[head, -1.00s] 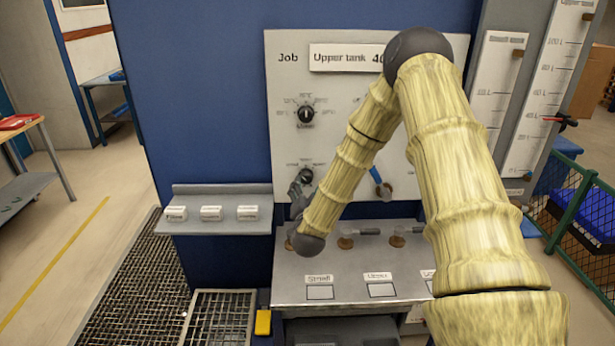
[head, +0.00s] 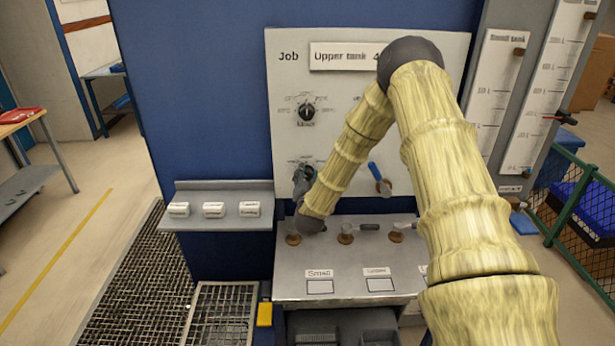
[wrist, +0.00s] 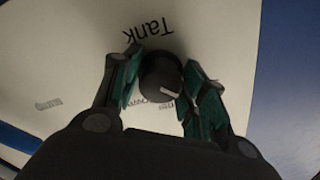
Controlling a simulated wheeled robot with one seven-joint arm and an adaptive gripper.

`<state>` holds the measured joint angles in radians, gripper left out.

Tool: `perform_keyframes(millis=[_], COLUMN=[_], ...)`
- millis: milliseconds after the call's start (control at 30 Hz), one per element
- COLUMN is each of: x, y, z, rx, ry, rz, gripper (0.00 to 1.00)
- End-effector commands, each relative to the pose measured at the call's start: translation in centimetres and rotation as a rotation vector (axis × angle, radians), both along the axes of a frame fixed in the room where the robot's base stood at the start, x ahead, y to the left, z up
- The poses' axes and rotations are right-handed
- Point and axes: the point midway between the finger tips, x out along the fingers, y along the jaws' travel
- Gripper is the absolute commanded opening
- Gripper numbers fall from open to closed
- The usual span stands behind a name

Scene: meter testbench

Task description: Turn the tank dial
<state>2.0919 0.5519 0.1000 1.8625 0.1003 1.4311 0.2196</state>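The tank dial (wrist: 160,78) is a dark round knob with a pale pointer line, on the white panel under the upside-down word "Tank" in the wrist view. In the head view it is the lower dial (head: 306,172), partly covered by my gripper (head: 302,186). In the wrist view my gripper (wrist: 163,58) has its teal-padded fingers on either side of the knob, close to it. The fingers look open around it. I cannot tell if either pad touches. The dial's scale labels are partly hidden.
A mode dial (head: 306,112) sits above on the panel (head: 350,100). A blue-handled valve (head: 379,178) is to the right. Below is a metal bench (head: 345,270) with small taps. A shelf (head: 216,222) with white blocks is at left.

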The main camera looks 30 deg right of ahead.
Motion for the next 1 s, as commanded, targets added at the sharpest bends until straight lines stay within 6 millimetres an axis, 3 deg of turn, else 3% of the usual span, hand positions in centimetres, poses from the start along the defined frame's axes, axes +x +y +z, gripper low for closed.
perform_keyframes(millis=[33,133,567,1000], x=[-0.01,-0.02,-0.09,-0.07], y=[0.00,-0.02,-0.19,-0.22], z=[0.01,-0.01,-0.42,-0.80], rx=[0.000,0.000,0.059,0.322], ry=[0.000,0.000,-0.036,-0.198], rz=[0.000,0.000,-0.004,-0.004], gripper=[0.27,0.12,0.12,0.12])
